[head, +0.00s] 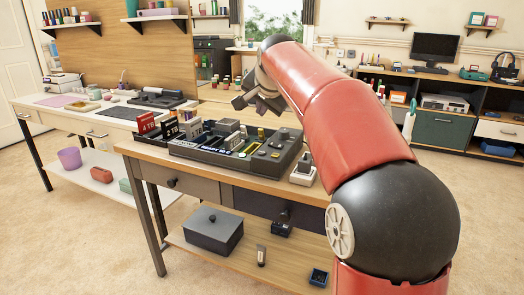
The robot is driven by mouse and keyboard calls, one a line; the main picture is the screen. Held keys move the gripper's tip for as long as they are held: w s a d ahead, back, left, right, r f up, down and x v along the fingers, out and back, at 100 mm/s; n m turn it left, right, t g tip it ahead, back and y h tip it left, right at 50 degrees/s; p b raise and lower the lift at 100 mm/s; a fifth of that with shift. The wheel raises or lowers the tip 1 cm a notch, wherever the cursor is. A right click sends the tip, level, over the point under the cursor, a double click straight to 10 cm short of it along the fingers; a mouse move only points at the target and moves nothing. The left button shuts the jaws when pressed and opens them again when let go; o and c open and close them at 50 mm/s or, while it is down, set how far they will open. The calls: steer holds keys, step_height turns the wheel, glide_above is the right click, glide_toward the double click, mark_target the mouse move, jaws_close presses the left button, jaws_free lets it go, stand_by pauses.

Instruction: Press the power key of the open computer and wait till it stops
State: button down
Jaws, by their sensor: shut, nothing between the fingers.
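The open computer (283,160) looks like a low dark case with lettering on its front edge. It lies on the wooden workbench, with several upright cards or modules at its left and small knob-like parts on its right. I cannot tell which part is the power key. My gripper (243,101) hangs from my red arm above the back of the case, apart from it. It is shut and empty, and my arm comes in from the right.
Red and black boxes marked with TB sizes (146,123) stand at the workbench's left end. A small white device (303,170) sits right of the case. A grey lidded box (214,229) is on the lower shelf. A white table (75,115) stands at the left.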

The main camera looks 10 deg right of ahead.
mark_target(262, 154)
steer(key=shift+f, duration=0.1)
step_height(262, 154, down, 9)
steer(key=b, duration=0.8)
steer(key=shift+r, duration=0.2)
steer(key=shift+f, duration=0.15)
stand_by(1.4)
steer(key=shift+f+b, duration=0.25)
steer(key=shift+b, duration=0.05)
steer(key=shift+f, duration=0.4)
stand_by(0.6)
steer(key=shift+r, duration=0.1)
steer(key=shift+r+p, duration=0.55)
steer(key=shift+r, duration=0.15)
steer(key=shift+r, duration=0.1)
